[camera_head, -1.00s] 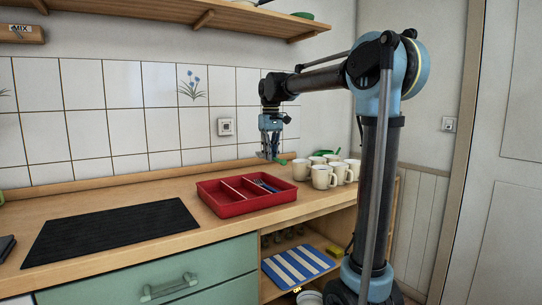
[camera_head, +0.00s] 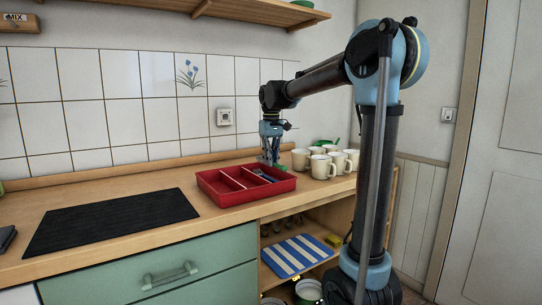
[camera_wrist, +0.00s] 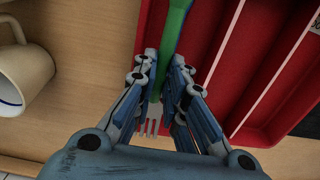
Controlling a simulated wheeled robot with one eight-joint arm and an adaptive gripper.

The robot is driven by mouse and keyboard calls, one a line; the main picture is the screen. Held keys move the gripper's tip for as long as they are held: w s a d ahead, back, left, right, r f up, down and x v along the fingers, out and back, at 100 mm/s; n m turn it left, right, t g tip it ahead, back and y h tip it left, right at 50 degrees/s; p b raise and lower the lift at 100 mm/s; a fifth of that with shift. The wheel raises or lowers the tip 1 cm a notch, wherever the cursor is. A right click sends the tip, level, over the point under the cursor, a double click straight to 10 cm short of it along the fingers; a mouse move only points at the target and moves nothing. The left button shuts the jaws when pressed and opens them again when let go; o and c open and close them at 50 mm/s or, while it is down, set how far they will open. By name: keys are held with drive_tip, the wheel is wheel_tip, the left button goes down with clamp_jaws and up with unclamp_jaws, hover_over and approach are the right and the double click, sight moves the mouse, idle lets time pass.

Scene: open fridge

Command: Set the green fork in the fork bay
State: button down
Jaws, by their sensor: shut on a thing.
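The green fork (camera_wrist: 172,50) has a green handle and pale tines, seen in the wrist view. My gripper (camera_wrist: 166,72) is shut on it, with the handle reaching up the picture and the tines lying back between the fingers. It is in the air by the edge of the red tray (camera_wrist: 149,28), the handle over the tray's rim. In the head view my gripper (camera_head: 271,160) hangs at the right rear of the red tray (camera_head: 235,201). The tray has three compartments; blue cutlery (camera_head: 264,175) lies in the right one. The fork is mostly hidden there.
Several cream mugs (camera_head: 320,167) stand right of the tray; one mug (camera_wrist: 22,72) is close in the wrist view. A wooden shelf (camera_head: 160,8) hangs above.

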drive_tip(key=shift+f, duration=1.7)
drive_tip(key=shift+f, duration=0.25)
drive_tip(key=c, duration=1.6)
unclamp_jaws()
drive_tip(key=shift+o, duration=0.2)
drive_tip(key=shift+r, duration=0.1)
wheel_tip(320, 180, up, 12)
drive_tip(key=shift+f, duration=0.15)
